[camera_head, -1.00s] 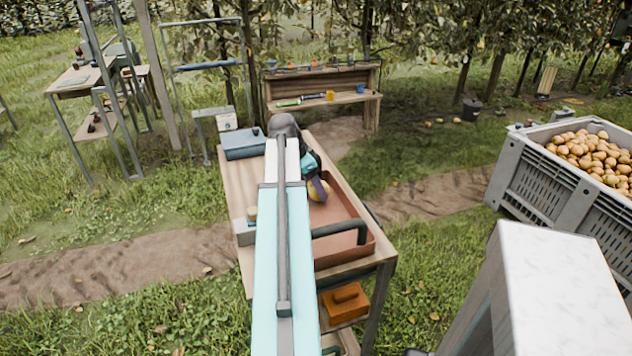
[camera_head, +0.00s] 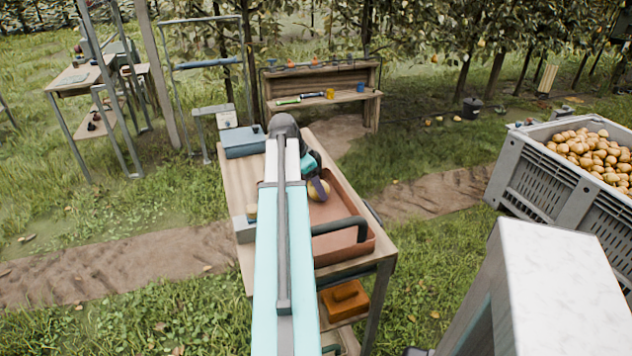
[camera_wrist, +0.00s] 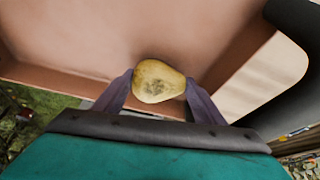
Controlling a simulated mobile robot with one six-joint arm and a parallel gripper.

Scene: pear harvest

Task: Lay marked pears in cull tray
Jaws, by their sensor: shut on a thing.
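A yellow pear (camera_wrist: 158,82) with a dark blemish patch on its side sits between the two fingers of my gripper (camera_wrist: 158,98) in the wrist view. The fingers are shut on it. In the head view the pear (camera_head: 318,190) shows beside my gripper (camera_head: 319,184), partly hidden by it. Both are over the reddish-brown tray (camera_head: 350,262) on the wooden table. In the wrist view the tray's floor and walls (camera_wrist: 90,35) lie behind the pear. I cannot tell whether the pear touches the tray floor. My arm hides the tray's left part.
The wooden table (camera_head: 235,180) also holds a blue-grey box (camera_head: 243,142) and a small grey item (camera_head: 244,230) at its left edge. A dark handle (camera_head: 340,226) spans the tray's near end. A grey bin (camera_head: 540,185) full of pears stands at right. A bench (camera_head: 345,97) stands behind.

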